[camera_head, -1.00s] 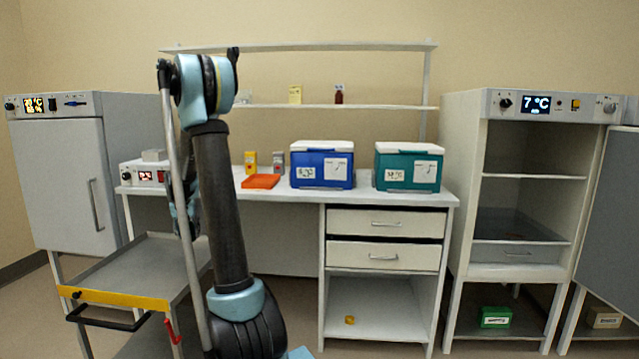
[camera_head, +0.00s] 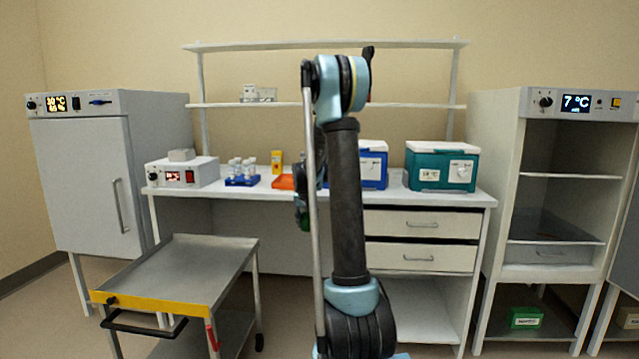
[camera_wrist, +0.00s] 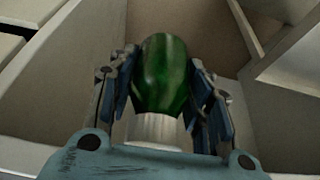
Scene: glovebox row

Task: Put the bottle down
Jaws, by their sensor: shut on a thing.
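A green bottle (camera_wrist: 165,75) with a white cap (camera_wrist: 152,130) fills the middle of the wrist view. My gripper (camera_wrist: 164,62) is shut on it, with blue-padded fingers on both sides. The cap is toward the palm. In the head view my gripper (camera_head: 302,205) hangs below the arm's upper joint, at the bench's front, and is mostly hidden by my arm. A bit of the green bottle (camera_head: 304,224) shows there.
A grey cart (camera_head: 180,268) stands front left. An open cabinet (camera_head: 560,150) stands at right.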

